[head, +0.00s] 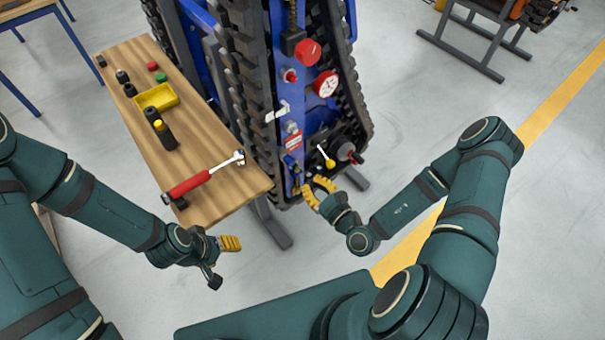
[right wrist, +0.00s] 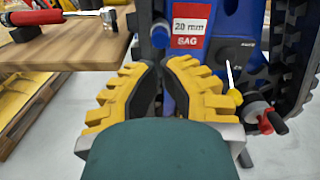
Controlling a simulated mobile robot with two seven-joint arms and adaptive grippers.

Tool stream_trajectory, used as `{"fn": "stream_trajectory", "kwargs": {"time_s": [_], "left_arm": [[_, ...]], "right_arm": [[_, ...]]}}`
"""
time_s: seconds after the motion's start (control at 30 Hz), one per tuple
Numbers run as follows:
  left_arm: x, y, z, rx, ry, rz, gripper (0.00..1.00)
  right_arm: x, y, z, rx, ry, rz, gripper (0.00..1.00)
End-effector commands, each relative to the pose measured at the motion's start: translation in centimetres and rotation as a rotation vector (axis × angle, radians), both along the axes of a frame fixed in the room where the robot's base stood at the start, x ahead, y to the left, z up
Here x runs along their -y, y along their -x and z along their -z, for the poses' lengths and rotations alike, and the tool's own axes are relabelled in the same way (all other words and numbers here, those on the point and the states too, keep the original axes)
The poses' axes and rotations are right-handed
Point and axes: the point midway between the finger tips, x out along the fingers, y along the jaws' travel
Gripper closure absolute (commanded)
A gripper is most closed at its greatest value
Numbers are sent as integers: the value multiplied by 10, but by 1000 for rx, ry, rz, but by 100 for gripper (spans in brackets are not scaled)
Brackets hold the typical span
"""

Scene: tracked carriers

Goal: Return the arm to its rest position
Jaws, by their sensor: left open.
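My left gripper (head: 224,260) is open and empty, in front of the wooden bench's near corner in the head view. One yellow-padded finger shows; the other is seen mostly as a dark edge. My right gripper (head: 318,191) is close to the lower front of the blue tracked carrier (head: 283,110). In the right wrist view its yellow-padded fingers (right wrist: 160,72) lean toward each other with a narrow gap, and blue carrier parts show behind them. I see nothing held there, but contact with the carrier cannot be told.
The wooden bench (head: 215,197) holds a red-handled wrench (head: 195,182), a yellow tray (head: 156,97) and small dark parts. The carrier's black tracks and a yellow-knobbed lever (head: 327,158) are near my right gripper. Open grey floor with a yellow stripe (head: 560,97) lies right.

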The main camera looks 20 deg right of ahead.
Motion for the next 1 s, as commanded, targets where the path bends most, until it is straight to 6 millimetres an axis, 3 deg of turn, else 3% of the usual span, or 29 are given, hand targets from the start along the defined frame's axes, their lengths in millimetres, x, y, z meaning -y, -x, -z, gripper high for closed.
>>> {"fn": "stream_trajectory", "kwargs": {"time_s": [0.1, 0.3, 0.77, 0.87, 1.0], "left_arm": [[0, 0, 0, 0, 0, 0, 43], [0, 0, 0, 0, 0, 0, 43], [-1, -4, 0, 8, -2, -6, 43], [-1, -7, 0, 15, -4, -11, 43], [-1, -6, 0, 14, -3, -11, 43]], "right_arm": [[9, 24, 0, -3, -1, 1, 100], [19, 51, 0, -1, 0, 1, 100], [22, 62, -1, 2, -2, 0, 100], [2, 64, -8, 13, -18, -113, 100], [-62, 91, -25, 27, -30, -511, 100]]}}
